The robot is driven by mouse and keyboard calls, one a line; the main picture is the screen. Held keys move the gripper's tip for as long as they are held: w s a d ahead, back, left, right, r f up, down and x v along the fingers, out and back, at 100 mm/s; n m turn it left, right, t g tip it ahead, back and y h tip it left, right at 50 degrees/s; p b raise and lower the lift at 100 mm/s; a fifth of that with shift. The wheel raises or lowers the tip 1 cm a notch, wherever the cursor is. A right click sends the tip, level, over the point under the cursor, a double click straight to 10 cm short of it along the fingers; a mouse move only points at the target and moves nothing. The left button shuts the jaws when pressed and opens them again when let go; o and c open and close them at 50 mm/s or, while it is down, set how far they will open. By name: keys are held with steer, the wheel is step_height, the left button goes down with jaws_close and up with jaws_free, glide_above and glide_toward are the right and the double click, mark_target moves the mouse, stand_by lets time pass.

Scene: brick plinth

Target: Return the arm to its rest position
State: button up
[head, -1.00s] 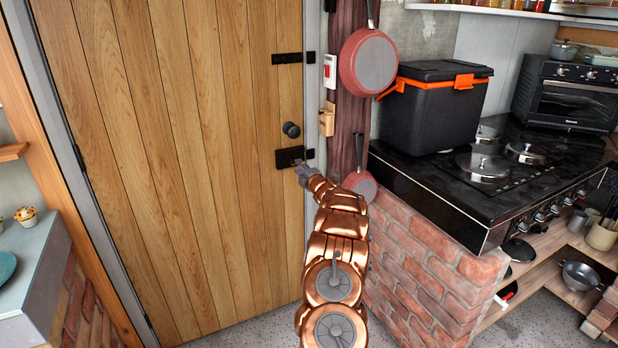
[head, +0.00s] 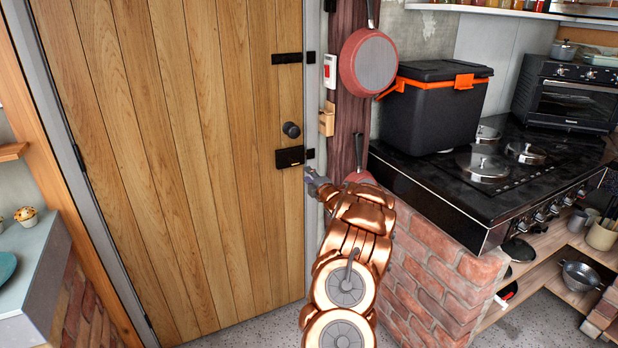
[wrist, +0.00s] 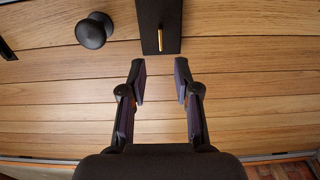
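My gripper (head: 314,178) is at the end of my copper arm, in front of the right edge of the wooden door (head: 190,150), just below and right of its black lock plate (head: 290,157). In the wrist view my gripper (wrist: 160,80) has its two fingers apart with nothing between them, only door planks behind. The lock plate also shows in the wrist view (wrist: 170,20), with a small brass piece on it, beyond the fingertips. The round black knob (head: 291,130) sits above the plate. The door looks closed.
A brick plinth (head: 430,285) with a black stove (head: 455,210) stands close to the right of my arm. A black box with orange latches (head: 435,105) is on the stove. Red pans (head: 368,62) hang on the post. A counter (head: 30,265) is at the left.

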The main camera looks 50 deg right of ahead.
steer(key=shift+a, duration=0.1)
stand_by(0.4)
steer(key=w+a+r+m+g+p, duration=0.1)
steer(key=w+a+r+m+g, duration=0.15)
steer(key=a, duration=0.45)
steer(key=w+a+r+m+g, duration=0.1)
steer(key=w+a+r+m, duration=0.1)
steer(key=a+r, duration=0.3)
steer(key=s+a+r+m+g+y+p, duration=0.15)
steer(key=s+a, duration=0.25)
steer(key=a, duration=0.6)
steer(key=s+a+m+g+y, duration=0.2)
steer(key=s+a+g, duration=0.15)
steer(key=a, duration=0.75)
steer(key=s+a+m+g, duration=0.2)
steer(key=s+a+g, duration=0.2)
steer(key=s+a, duration=1.1)
steer(key=s+a+m+g+y+p, duration=0.1)
steer(key=s+a+m+g, duration=0.1)
steer(key=s, duration=1.3)
steer(key=s+a+m+g+y+p, duration=0.1)
steer(key=s+a+g, duration=0.3)
steer(key=s, duration=1.1)
steer(key=shift+s+a+r+m, duration=0.25)
steer(key=shift+a+m, duration=0.25)
steer(key=shift+a, duration=0.75)
